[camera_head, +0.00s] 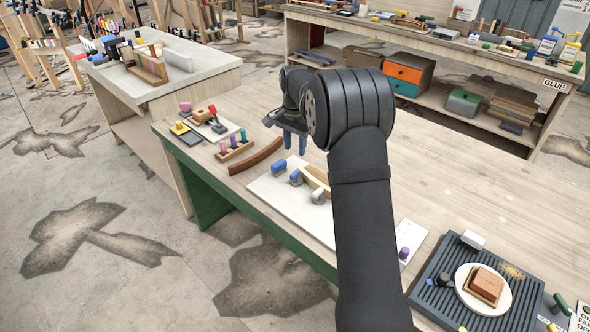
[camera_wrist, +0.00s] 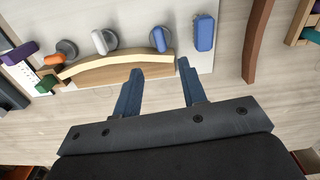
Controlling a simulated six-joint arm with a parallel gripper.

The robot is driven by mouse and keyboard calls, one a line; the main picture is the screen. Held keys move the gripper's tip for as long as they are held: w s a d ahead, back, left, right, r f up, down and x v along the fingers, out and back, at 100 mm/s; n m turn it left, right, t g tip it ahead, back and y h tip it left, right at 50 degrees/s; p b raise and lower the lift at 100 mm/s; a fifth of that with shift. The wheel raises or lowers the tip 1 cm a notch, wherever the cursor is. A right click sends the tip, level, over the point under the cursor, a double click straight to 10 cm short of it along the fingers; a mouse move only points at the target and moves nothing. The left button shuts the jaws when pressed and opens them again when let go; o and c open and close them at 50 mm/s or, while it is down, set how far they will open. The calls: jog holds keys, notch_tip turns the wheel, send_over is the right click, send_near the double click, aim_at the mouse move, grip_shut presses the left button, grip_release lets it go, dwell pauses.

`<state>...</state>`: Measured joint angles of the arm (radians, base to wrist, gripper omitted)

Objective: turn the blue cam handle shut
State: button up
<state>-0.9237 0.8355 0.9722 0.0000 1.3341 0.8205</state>
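The blue cam handle (camera_wrist: 159,39) sits on a grey round cam at the right end of a curved strip (camera_wrist: 115,65) in the wrist view. The handle lies roughly crosswise to the strip. It also shows small in the head view (camera_head: 296,177). My gripper (camera_wrist: 160,67) is open and empty, with its two blue fingers spread and their tips just short of the handle. The handle lies ahead of the gap, apart from both fingers. In the head view my gripper (camera_head: 295,148) is beyond the handle, partly hidden by my arm.
A blue block (camera_wrist: 203,33) lies close right of the handle. A white cam handle (camera_wrist: 99,42) and an orange one (camera_wrist: 54,59) stand along the strip to the left. A brown curved piece (camera_wrist: 256,40) lies farther right. A wooden holder (camera_head: 235,150) stands beyond.

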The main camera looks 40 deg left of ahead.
aim_at(295, 172)
notch_tip(295, 172, down, 10)
dwell(0.3)
jog(key=shift+c, duration=0.2)
grip_shut()
